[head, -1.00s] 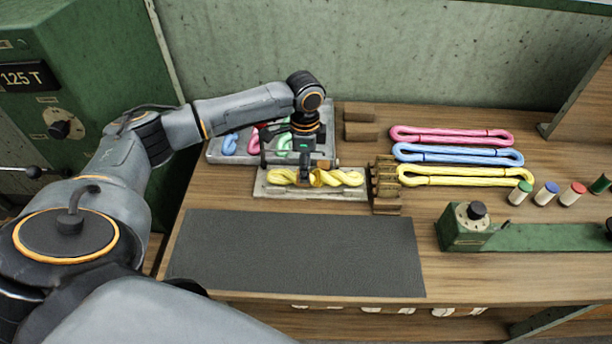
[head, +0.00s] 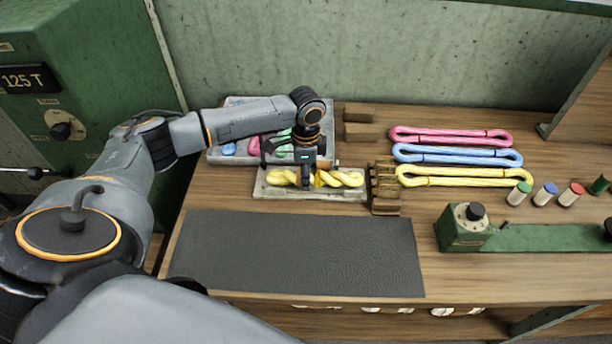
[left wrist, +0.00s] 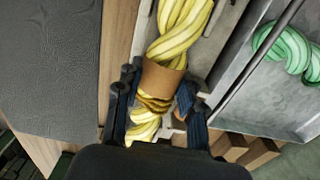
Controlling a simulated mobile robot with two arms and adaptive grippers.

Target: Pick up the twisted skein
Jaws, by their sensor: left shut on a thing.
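The yellow twisted skein (head: 346,179) lies in a shallow grey tray (head: 262,190) on the wooden table. A brown paper band (left wrist: 161,78) wraps its middle in the left wrist view, where its yellow strands (left wrist: 180,30) also show. My left gripper (head: 306,182) points down over the skein's middle. In the left wrist view the left gripper's fingers (left wrist: 160,108) stand on either side of the skein, by the band, and are shut on it. Whether the skein has left the tray cannot be told. My right gripper is not in view.
Behind is a grey tray (head: 214,152) with blue, pink and green skeins. Pink (head: 450,135), blue (head: 457,154) and yellow (head: 464,176) long skeins lie to the right, beyond wooden blocks (head: 384,185). A dark mat (head: 295,252) lies bare in front.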

